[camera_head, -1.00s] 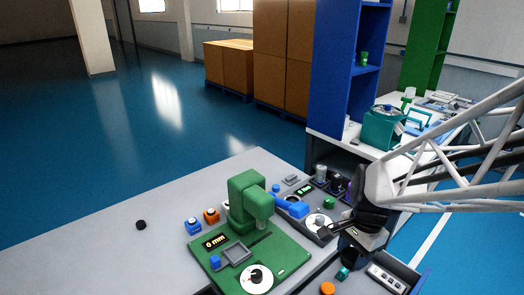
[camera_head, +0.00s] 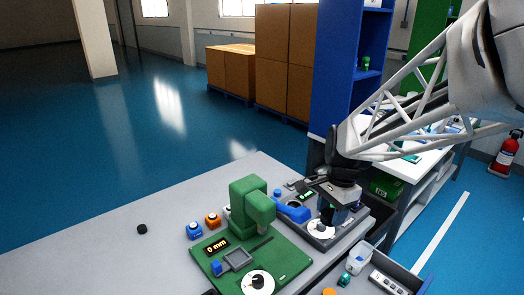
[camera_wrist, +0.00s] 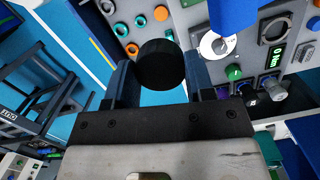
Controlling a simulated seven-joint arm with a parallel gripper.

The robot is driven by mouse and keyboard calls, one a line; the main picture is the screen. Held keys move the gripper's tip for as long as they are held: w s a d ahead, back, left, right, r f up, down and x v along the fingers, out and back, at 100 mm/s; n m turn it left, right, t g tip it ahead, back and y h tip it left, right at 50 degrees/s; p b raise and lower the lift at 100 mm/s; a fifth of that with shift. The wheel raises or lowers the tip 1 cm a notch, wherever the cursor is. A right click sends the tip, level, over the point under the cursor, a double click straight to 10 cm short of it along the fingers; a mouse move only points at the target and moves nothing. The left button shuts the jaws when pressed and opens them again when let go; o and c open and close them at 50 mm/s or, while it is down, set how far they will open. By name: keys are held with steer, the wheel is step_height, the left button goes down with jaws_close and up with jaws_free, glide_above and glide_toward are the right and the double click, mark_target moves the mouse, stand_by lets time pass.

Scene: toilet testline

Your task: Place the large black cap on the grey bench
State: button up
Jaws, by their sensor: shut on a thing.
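In the wrist view the large black cap (camera_wrist: 160,65) is a dark round piece between the two fingers of my gripper (camera_wrist: 160,82), which is shut on it. In the head view my gripper (camera_head: 337,197) is over the grey and blue device at the right of the bench. The cap cannot be made out clearly there. The grey bench (camera_head: 85,260) runs across the lower left. A small black round piece (camera_head: 142,229) lies on it; I cannot tell its kind.
A green gauge stand (camera_head: 248,205) with a 0 mm display stands on the bench. Blue (camera_head: 194,231) and orange (camera_head: 213,220) buttons are beside it. A grey tray (camera_head: 405,272) with parts is at the bottom right. The bench's left side is mostly clear.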

steer(key=w+a+r, duration=0.2)
steer(key=w+a, duration=1.2)
steer(key=w, duration=0.2)
glide_above(197, 203)
step_height(197, 203, down, 5)
step_height(197, 203, down, 11)
steer(key=shift+w+r, duration=0.15)
steer(key=shift+w, duration=0.05)
steer(key=shift+f, duration=3.05)
steer(key=shift+f, duration=0.1)
steer(key=shift+f, duration=1.8)
